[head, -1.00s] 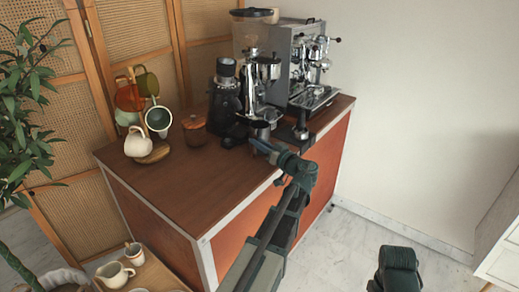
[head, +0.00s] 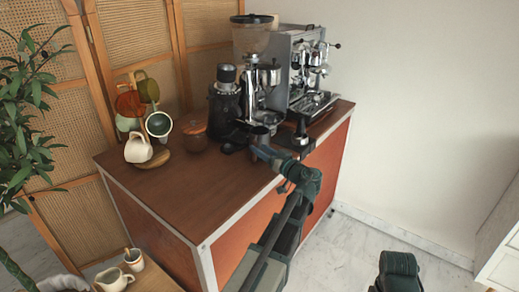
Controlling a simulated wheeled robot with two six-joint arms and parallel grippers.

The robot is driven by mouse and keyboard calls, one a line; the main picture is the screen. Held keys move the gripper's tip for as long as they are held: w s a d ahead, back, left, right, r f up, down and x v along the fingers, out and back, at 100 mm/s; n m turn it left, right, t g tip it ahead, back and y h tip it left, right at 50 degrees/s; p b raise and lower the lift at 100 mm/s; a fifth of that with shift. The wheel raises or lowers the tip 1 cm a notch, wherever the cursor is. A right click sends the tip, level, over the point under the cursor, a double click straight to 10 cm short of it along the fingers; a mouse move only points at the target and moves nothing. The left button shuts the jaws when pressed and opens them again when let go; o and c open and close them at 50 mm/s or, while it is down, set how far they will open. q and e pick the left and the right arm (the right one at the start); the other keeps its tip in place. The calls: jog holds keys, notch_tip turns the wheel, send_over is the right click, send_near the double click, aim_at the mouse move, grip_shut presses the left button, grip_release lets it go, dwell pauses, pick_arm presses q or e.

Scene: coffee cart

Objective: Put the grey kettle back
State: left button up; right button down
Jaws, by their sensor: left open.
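I cannot make out a grey kettle in the head view. My left gripper (head: 263,155) is open, with nothing seen between its fingers. It is over the front right part of the brown cart top (head: 180,190), just in front of the silver coffee grinder (head: 262,85). The gripper hides a little of the cart's edge and of what stands behind it. Part of my right arm shows at the lower right; its gripper is out of the picture.
A black grinder (head: 225,105), an espresso machine (head: 300,65), a brown lidded pot (head: 195,136) and a tree of mugs (head: 158,124) stand on the cart. The front left of the top is clear. A wooden tray (head: 165,270) with a cream pitcher (head: 113,280) is below. A plant (head: 20,130) stands left.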

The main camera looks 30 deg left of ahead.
pick_arm(q)
jog(key=v, duration=1)
jog(key=shift+d, duration=0.35)
jog(key=shift+s, duration=0.1)
jog(key=s+d+f+m+g+h, duration=0.1)
jog(key=s+d+f+m+h, duration=0.25)
jog(key=d+f, duration=0.3)
jog(key=s+d+f+m+g+h, duration=0.25)
jog(key=s+d+f+h, duration=0.25)
jog(key=f, duration=0.3)
jog(key=s+d+f+m+g+h, duration=0.1)
jog(key=s+d+f+m+h, duration=0.2)
jog(key=d, duration=0.5)
jog(key=s+d+f+m+g+h, duration=0.1)
jog(key=s+d+f+m+h, duration=0.3)
jog(key=s+d+m, duration=0.2)
jog(key=s+d, duration=0.2)
jog(key=shift+d+f, duration=0.15)
jog(key=shift+d, duration=0.2)
jog(key=shift+s+h, duration=0.1)
jog(key=shift+h, duration=0.15)
notch_tip(320, 180, up, 11)
jog(key=p, duration=1.1)
